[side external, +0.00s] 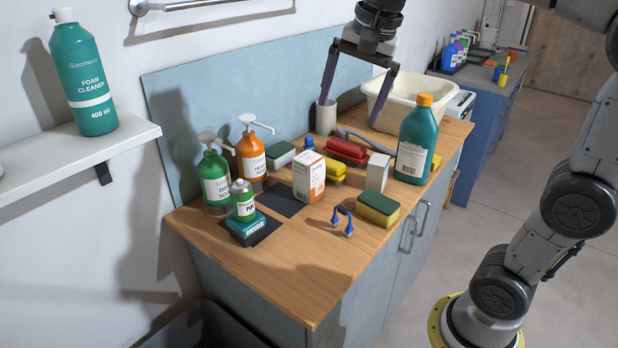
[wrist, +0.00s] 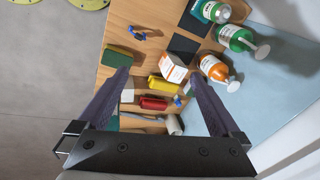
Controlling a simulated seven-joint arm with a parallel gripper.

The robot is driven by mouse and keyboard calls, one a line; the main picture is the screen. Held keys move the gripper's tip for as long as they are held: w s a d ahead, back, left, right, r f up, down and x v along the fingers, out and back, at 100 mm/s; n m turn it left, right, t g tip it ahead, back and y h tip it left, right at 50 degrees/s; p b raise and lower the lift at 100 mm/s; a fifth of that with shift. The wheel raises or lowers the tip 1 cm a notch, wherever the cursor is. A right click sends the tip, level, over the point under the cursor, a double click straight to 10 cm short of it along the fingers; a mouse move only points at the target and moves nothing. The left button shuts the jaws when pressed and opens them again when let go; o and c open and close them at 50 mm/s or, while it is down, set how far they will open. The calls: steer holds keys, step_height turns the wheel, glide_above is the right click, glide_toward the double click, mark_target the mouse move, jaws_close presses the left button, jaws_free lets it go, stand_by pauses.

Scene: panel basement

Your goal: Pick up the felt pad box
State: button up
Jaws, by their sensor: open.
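A white and orange carton (side external: 309,176) stands upright near the middle of the wooden counter; it also shows in the wrist view (wrist: 173,68). A plain white box (side external: 377,172) stands to its right, near the green-yellow sponge; part of it seems to show in the wrist view (wrist: 127,96). A small teal box (side external: 248,229) lies at the left under a green can. I cannot read which is the felt pad box. My gripper (side external: 349,113) is open and empty, pointing down above the back of the counter. Its fingers spread wide in the wrist view (wrist: 157,73).
Red (side external: 346,151) and yellow (side external: 333,171) brushes lie between the boxes. Soap bottles (side external: 215,178) stand at the left, a tall teal bottle (side external: 415,140) and a cream basin (side external: 405,101) at the right. A blue-tipped clip (side external: 343,219) lies in front. The counter's front left is clear.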

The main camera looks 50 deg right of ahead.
steer(key=w+d+f+m+g, duration=0.1)
steer(key=w+d+m, duration=0.15)
steer(key=w, duration=0.45)
steer(key=m+g, duration=0.1)
glide_above(309, 168)
steer(key=w, duration=0.1)
step_height(309, 168, down, 6)
steer(key=r, duration=0.1)
steer(key=shift+m+g, duration=0.25)
steer(key=shift+g, duration=0.35)
steer(key=f, duration=0.1)
steer(key=w+d+f, duration=0.1)
steer(key=f, duration=0.1)
steer(key=d+f, duration=0.1)
steer(key=shift+w+f, duration=0.2)
steer(key=shift+f, duration=0.15)
step_height(309, 168, down, 7)
steer(key=shift+r, duration=0.1)
steer(key=shift+d+f, duration=0.2)
steer(key=shift+f, duration=0.9)
steer(key=shift+d+f, duration=0.2)
steer(key=shift+f, duration=0.9)
steer(key=shift+d+f, duration=0.2)
steer(key=shift+f, duration=0.9)
steer(key=shift+c, duration=0.2)
steer(key=c, duration=1.2)
